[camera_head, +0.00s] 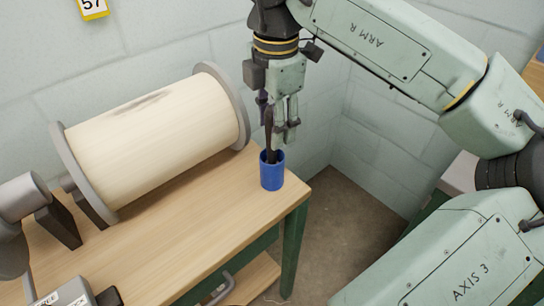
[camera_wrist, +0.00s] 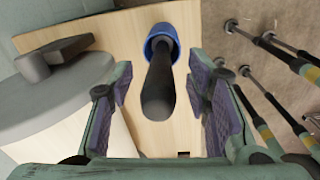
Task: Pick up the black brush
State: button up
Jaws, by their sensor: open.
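The black brush (camera_head: 270,143) stands in a blue cup (camera_head: 272,176) near the right corner of the wooden table. Only its dark upper part shows; its lower end is hidden in the cup. In the wrist view, the brush (camera_wrist: 158,85) rises towards the camera between the two purple-padded fingers, and the blue cup (camera_wrist: 162,36) is beyond it. My gripper (camera_head: 278,128) is above the cup, pointing down around the brush's upper part. In the wrist view, my gripper (camera_wrist: 160,88) is open, with a gap on each side of the brush.
A large roller (camera_head: 155,130) with grey end flanges lies left of the cup. The wooden table (camera_head: 165,235) has clear room in front of the roller. The table's right edge is close to the cup, with floor (camera_head: 345,220) beyond. Grey equipment (camera_head: 70,292) sits at the lower left.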

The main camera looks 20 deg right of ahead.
notch_tip(320, 180, down, 2)
jog(key=shift+f+b, duration=0.1)
jog(key=shift+b, duration=0.2)
jog(key=shift+c, duration=0.5)
grip_shut()
